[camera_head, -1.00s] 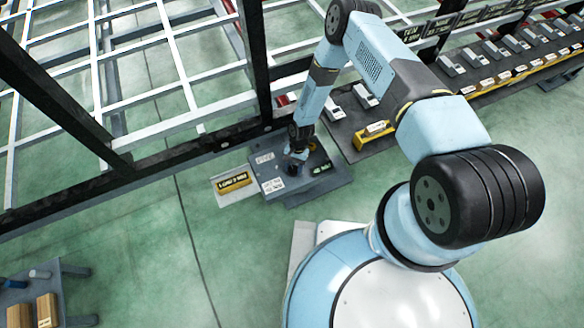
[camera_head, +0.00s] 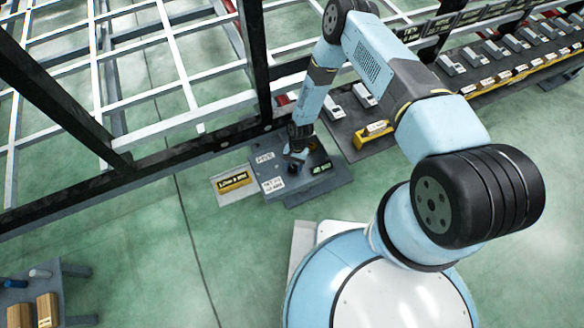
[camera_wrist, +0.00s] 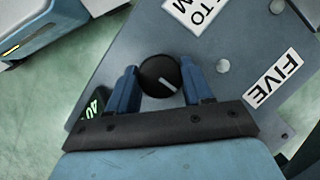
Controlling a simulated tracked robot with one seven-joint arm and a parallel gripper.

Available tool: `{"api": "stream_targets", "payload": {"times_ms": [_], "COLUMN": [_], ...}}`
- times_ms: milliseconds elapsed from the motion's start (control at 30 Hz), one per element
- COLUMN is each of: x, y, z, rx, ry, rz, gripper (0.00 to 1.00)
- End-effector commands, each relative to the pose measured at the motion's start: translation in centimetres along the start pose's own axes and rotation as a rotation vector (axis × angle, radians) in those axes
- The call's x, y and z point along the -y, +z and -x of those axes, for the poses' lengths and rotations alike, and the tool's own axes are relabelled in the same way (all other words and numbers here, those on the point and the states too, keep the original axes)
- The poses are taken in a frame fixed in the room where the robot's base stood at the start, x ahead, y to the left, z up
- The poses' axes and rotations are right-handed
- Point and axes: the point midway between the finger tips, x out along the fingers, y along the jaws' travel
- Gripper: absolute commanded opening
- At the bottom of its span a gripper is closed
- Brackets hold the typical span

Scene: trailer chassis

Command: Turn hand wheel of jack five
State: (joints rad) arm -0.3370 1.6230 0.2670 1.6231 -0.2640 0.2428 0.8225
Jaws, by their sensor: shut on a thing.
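The hand wheel of jack five (camera_wrist: 160,76) is a round black knob with a pale line on it, in the wrist view. It stands on a grey panel (camera_wrist: 125,48) with a white "FIVE" label (camera_wrist: 273,79). My gripper (camera_wrist: 162,84) has its two blue fingers on either side of the knob and is shut on it. In the head view my gripper (camera_head: 294,160) is over the grey panel (camera_head: 280,163), and the knob is mostly hidden there.
A second white label (camera_wrist: 194,12) and a green-lit display (camera_wrist: 92,108) are on the panel. A yellow block (camera_head: 233,181) lies on a plate at its left. The black trailer frame (camera_head: 130,170) runs close behind. Green floor (camera_head: 240,260) is clear in front.

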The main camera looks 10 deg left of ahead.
Motion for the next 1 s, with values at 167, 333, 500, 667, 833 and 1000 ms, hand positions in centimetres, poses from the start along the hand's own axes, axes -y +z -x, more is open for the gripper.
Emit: {"api": "stream_targets", "payload": {"times_ms": [167,333,500,667,833,1000], "x": [0.10,0.24,0.34,0.43,0.53,0.67], "y": [-0.20,-0.21,-0.14,-0.14,-0.05,0.05], "z": [0.17,0.18,0.16,0.14,0.10,0.06], "rx": [-0.004,-0.005,-0.004,-0.005,-0.004,-0.005], "ry": [0.019,0.056,0.116,0.174,0.236,0.298], "rz": [0.045,0.135,0.277,0.419,0.568,0.718], "gripper": [0.20,0.20,0.20,0.20,0.20,0.20]}}
